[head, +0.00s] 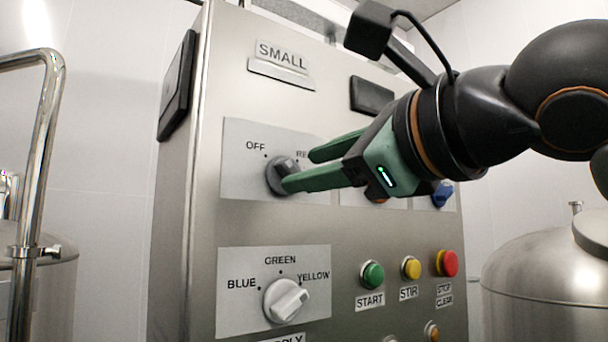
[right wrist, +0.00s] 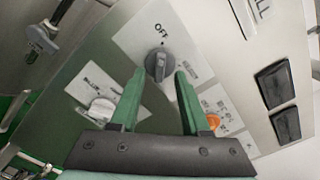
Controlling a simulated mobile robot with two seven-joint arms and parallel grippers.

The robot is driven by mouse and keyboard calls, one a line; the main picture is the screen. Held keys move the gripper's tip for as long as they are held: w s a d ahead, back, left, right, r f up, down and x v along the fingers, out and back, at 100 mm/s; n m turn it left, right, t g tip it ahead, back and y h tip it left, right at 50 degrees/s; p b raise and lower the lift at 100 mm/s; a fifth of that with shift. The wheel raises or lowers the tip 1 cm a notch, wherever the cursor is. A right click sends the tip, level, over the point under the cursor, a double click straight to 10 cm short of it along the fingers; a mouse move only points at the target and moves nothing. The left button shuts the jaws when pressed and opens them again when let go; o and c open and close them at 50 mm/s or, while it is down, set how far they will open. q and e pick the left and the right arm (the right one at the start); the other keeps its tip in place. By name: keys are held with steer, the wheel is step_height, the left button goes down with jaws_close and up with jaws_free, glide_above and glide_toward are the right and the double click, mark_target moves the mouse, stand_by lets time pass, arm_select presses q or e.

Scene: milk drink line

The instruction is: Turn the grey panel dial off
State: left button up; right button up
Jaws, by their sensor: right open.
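The grey panel dial (head: 279,172) sits on a light plate (head: 237,160) on the upper part of the steel control panel. An OFF label is at its upper left in the head view; another label is partly covered by my finger. In the right wrist view the grey dial (right wrist: 158,64) lies between and just beyond the fingertips of my right gripper (right wrist: 159,80). My right gripper (head: 298,170) is open, with green fingers around the dial's front. Its lower finger hides part of the dial. I cannot tell whether the fingers touch it. My left gripper is out of view.
Below is a white dial (head: 286,300) marked BLUE, GREEN, YELLOW. Green (head: 371,275), yellow (head: 411,267) and red (head: 448,263) buttons are to its right. A blue knob (head: 442,194) is behind my right gripper. Steel pipe (head: 45,130) stands left; a tank (head: 545,275) stands right.

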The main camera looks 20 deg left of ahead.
arm_select(q)
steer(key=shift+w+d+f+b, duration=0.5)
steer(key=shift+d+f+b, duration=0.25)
steer(key=shift+b, duration=0.35)
arm_select(e)
steer(key=v, duration=1)
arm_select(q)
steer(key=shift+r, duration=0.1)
arm_select(e)
steer(key=shift+s, duration=0.1)
